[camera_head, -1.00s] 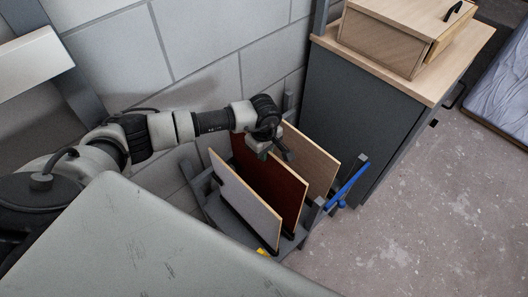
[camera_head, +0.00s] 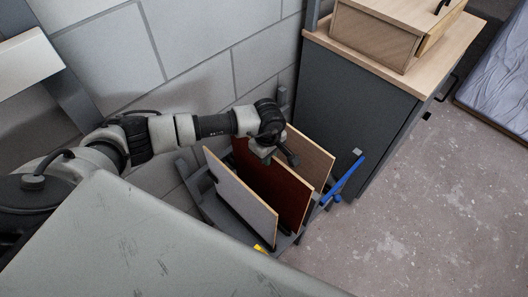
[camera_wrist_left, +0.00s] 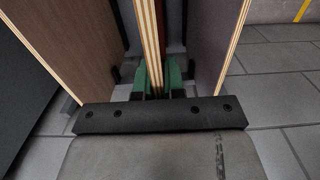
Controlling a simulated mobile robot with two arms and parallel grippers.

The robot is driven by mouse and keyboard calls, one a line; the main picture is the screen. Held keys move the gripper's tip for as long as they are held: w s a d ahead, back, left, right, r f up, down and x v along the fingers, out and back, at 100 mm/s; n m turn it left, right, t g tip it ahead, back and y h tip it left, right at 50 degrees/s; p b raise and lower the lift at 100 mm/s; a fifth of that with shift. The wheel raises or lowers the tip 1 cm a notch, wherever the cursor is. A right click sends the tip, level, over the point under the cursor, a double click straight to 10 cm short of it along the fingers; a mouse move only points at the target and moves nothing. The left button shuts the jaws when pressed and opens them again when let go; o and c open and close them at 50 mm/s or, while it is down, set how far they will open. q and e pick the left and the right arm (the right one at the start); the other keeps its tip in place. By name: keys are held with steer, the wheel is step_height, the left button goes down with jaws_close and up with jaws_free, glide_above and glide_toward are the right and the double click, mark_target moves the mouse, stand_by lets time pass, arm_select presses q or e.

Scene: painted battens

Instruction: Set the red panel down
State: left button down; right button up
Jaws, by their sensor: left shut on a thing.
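The red panel (camera_head: 289,193) stands on edge in a grey rack (camera_head: 222,215), between a pale grey panel (camera_head: 238,197) and a wood-brown panel (camera_head: 312,160). My left gripper (camera_head: 266,158) is at the red panel's top edge, and its green fingers (camera_wrist_left: 158,80) are shut on that panel's layered edge (camera_wrist_left: 150,40) in the left wrist view. The other two panels stand apart from the fingers on either side. The red panel's lower edge is mostly hidden in the head view, so I cannot tell whether it bears on the rack. My right gripper is not in view.
A dark cabinet (camera_head: 350,110) with a wooden top stands close behind the rack. A blue bar (camera_head: 343,180) sticks out at the rack's right end. A grey block wall (camera_head: 200,50) is behind my arm. A grey surface (camera_head: 140,240) fills the front left.

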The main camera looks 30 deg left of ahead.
mark_target(293, 172)
arm_select(q)
steer(key=shift+s+d+r, duration=0.1)
steer(key=shift+s+d, duration=0.4)
steer(key=shift+d, duration=0.95)
steer(key=shift+s+d+f, duration=0.1)
steer(key=shift+s+d, duration=0.35)
steer(key=shift+d, duration=1)
steer(key=shift+s+d+r, duration=0.1)
steer(key=shift+s+d, duration=0.4)
steer(key=shift+d, duration=0.95)
steer(key=s+d+b, duration=0.4)
steer(key=d, duration=0.9)
steer(key=s+d+b, duration=0.4)
steer(key=s+d, duration=0.1)
steer(key=d, duration=0.7)
steer(key=shift+d, duration=0.4)
steer(key=shift+a, duration=0.15)
